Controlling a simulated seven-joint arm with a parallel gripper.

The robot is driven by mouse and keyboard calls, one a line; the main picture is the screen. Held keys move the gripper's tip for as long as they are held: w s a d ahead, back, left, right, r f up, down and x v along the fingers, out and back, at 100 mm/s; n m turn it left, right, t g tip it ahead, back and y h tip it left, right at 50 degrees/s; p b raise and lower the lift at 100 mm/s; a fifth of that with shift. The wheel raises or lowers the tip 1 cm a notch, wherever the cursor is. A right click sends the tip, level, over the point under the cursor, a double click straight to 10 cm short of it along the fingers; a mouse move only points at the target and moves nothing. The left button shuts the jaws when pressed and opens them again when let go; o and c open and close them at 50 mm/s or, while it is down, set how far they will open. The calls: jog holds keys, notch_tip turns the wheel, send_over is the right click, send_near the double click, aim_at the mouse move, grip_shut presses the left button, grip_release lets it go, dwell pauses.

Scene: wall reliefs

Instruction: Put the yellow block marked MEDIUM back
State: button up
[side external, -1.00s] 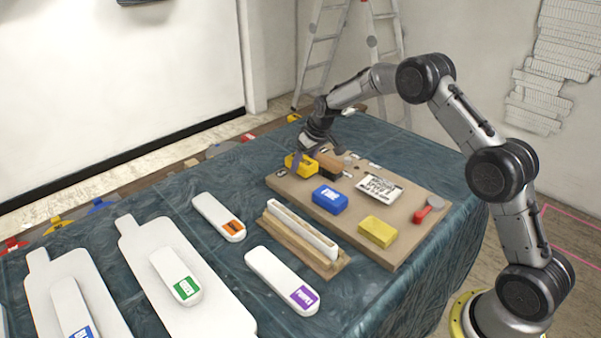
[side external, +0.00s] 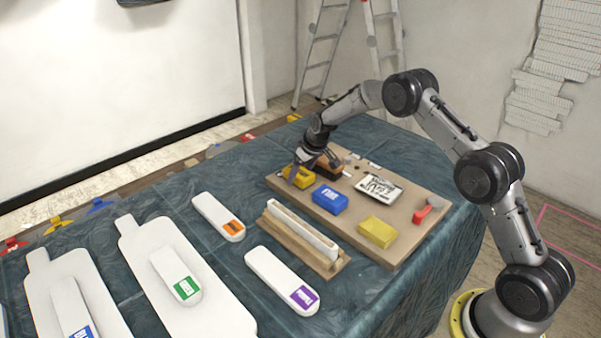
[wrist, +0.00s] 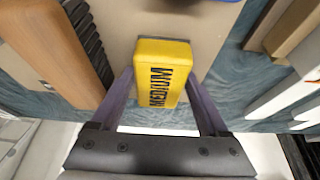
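The yellow block marked MEDIUM (wrist: 163,75) is between the two purple fingers of my gripper (wrist: 161,85) in the wrist view, with its lettering facing the camera. The fingertips meet its two sides, and my gripper looks shut on it. In the side view, the block (side external: 299,178) is at the far left corner of the tan board (side external: 400,245), with my gripper (side external: 298,172) over it. It is at or just above the board; I cannot tell whether it touches.
A blue block (side external: 330,199), a second yellow block (side external: 377,232), a sign plate (side external: 379,187) and a red-handled tool (side external: 428,209) lie on the board. A wooden-handled brush (wrist: 55,40) is close beside my gripper. A wooden holder (side external: 325,268) stands in front.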

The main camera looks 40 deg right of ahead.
jog(key=shift+o, duration=1.2)
jog(key=shift+r, duration=0.15)
jog(key=v, duration=1.2)
jog(key=shift+r, duration=0.2)
jog(key=s+a+r, duration=0.4)
jog(key=s+r, duration=0.4)
jog(key=s, duration=0.2)
jog(key=s+a+r, duration=0.4)
jog(key=s+r, duration=0.3)
jog(key=s, duration=0.3)
jog(key=s+a+f, duration=0.1)
jog(key=s, duration=0.9)
jog(key=s+a+f+t, duration=0.1)
jog(key=s, duration=1)
jog(key=shift+s+a, duration=0.25)
